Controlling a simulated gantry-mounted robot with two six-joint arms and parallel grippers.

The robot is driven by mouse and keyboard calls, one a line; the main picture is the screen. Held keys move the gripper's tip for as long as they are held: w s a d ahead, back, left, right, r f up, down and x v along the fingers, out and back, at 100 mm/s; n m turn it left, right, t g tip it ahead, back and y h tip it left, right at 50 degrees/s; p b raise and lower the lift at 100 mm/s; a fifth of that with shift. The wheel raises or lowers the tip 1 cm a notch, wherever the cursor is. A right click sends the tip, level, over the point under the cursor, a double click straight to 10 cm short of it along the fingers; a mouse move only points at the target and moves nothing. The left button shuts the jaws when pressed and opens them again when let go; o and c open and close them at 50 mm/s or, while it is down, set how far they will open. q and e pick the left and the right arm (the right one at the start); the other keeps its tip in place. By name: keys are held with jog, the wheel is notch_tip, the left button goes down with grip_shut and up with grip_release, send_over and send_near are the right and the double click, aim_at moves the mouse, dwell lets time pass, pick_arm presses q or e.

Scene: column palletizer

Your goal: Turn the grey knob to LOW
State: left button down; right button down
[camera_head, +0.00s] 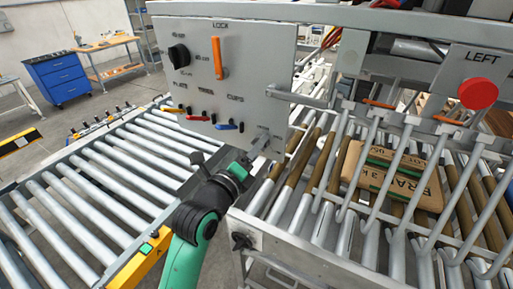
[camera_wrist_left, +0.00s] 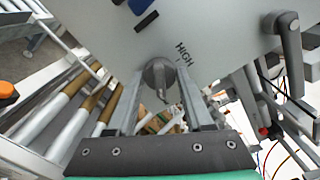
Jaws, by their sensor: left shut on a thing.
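The grey knob (camera_wrist_left: 159,73) sits on the grey control panel (camera_head: 250,60), with the word HIGH (camera_wrist_left: 183,53) printed beside it in the left wrist view. My left gripper (camera_wrist_left: 163,88) is shut on the knob, one finger on each side. In the head view my left gripper (camera_head: 264,142) reaches up from below to the panel's lower right corner, and the knob cannot be made out there. No LOW mark can be read, and the knob's exact setting is unclear. My right gripper is not in view.
The panel also carries a black knob (camera_head: 179,55), an orange LOCK handle (camera_head: 218,58) and small coloured levers (camera_head: 198,117). A red button (camera_head: 479,93) is at right. Roller conveyors (camera_head: 95,185) run below; a brown sack (camera_head: 397,176) lies behind metal bars.

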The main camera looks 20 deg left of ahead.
pick_arm(q)
jog(key=shift+c, duration=1.5)
grip_release()
jog(key=shift+s, duration=0.1)
jog(key=s+a+p, duration=0.1)
jog(key=s+p, duration=0.2)
jog(key=s, duration=0.8)
jog(key=shift+s, duration=0.2)
